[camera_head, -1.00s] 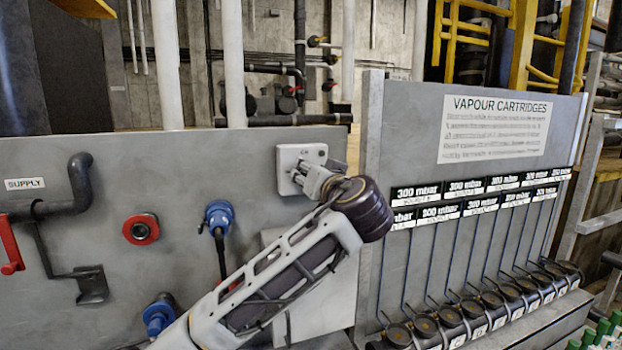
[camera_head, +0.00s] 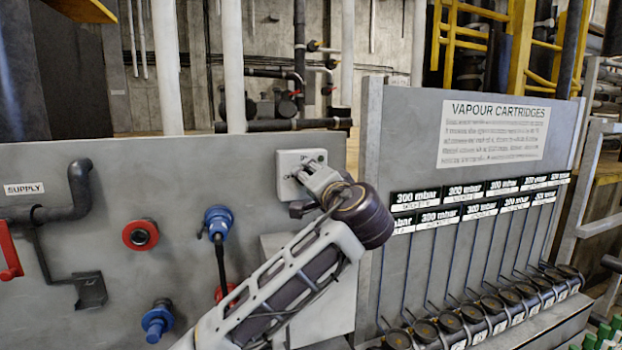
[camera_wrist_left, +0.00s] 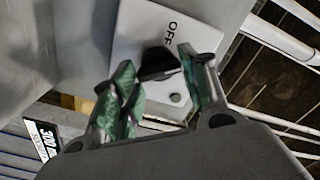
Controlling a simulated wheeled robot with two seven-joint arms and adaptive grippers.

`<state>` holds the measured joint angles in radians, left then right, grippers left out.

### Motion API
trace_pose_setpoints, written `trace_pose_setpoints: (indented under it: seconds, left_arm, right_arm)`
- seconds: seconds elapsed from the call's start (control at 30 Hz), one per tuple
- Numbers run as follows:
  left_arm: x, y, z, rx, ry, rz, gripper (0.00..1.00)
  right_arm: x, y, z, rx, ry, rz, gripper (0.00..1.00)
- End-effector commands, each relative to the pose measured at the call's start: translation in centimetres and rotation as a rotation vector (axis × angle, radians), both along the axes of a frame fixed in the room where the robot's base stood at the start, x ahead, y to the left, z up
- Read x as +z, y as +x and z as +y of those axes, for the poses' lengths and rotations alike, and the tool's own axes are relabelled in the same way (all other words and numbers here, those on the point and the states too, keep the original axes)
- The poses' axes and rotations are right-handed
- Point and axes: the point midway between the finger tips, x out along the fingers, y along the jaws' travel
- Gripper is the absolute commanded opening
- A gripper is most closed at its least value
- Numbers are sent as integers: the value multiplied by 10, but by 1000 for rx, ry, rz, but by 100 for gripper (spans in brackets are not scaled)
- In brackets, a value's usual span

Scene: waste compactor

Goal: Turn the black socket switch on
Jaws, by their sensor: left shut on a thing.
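The white switch box (camera_head: 288,161) is mounted at the top right of the grey panel, left of the cartridge board. In the left wrist view, its white face (camera_wrist_left: 140,25) carries the letters OFF and the black socket switch (camera_wrist_left: 158,62). My left gripper (camera_head: 311,178) reaches up to the box from below. In the left wrist view, the gripper's green-padded fingers (camera_wrist_left: 164,72) are on either side of the black switch, shut on it. The fingers partly hide the lower face of the box. In the head view, the switch is mostly covered by my gripper. My right gripper is in neither view.
The panel also holds a red round socket (camera_head: 140,235), a blue plug with a cable (camera_head: 217,220), a lower blue connector (camera_head: 158,320) and a dark supply pipe (camera_head: 80,185). The cartridge board (camera_head: 430,190) stands close to the right, with several cartridges at its foot.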

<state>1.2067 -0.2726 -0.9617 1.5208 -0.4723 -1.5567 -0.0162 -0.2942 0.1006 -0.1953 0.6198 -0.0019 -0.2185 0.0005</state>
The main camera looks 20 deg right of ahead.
Motion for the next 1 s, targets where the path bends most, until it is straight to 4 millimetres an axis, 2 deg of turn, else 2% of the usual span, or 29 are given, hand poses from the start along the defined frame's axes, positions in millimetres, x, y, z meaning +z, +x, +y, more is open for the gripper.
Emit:
trace_pose_setpoints:
  seconds: [0.37, 0.67, 1.0]
  left_arm:
    - [1, -1, -1, -3, 302, 8, 21]
    - [0, 0, -2, -3, 515, 15, 21]
    - [-1, -1, -2, -2, 628, 19, 21]
  right_arm:
    - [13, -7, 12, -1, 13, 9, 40]
    - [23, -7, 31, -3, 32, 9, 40]
    - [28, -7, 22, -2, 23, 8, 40]
